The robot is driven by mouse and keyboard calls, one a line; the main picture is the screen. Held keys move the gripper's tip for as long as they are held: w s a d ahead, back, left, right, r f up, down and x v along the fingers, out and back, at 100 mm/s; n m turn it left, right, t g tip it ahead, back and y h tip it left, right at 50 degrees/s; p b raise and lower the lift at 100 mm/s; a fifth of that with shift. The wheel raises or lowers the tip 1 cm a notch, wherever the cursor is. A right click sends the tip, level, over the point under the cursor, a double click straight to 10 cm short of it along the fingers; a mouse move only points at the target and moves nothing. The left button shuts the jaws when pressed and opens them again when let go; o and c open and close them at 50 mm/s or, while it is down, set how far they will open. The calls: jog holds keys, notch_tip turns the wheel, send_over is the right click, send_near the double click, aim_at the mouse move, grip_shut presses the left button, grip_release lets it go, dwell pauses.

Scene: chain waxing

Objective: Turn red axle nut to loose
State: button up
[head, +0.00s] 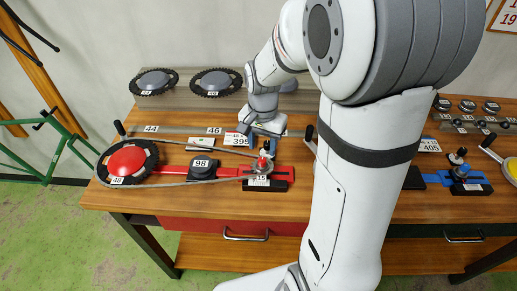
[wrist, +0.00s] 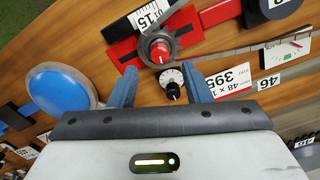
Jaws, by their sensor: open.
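The red axle nut (wrist: 160,50) sits on a round silver hub at the end of the red bar, beside the label 15 in the wrist view. It also shows small in the head view (head: 262,164). My gripper (wrist: 163,76) is open and empty, its two blue-grey fingers apart. In the wrist view the nut lies just beyond the fingertips, between their lines, and I see no contact. In the head view my gripper (head: 264,142) hangs just above the nut.
The chain (head: 200,144) loops from the red-centred sprocket (head: 127,162) to the nut's hub. A block labelled 98 (head: 202,167) stands inside the loop. A blue fixture (head: 462,174) is at the right. My arm hides the middle of the bench.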

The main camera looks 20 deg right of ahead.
aim_at(262, 159)
notch_tip(262, 159, down, 5)
jog(key=shift+f, duration=0.15)
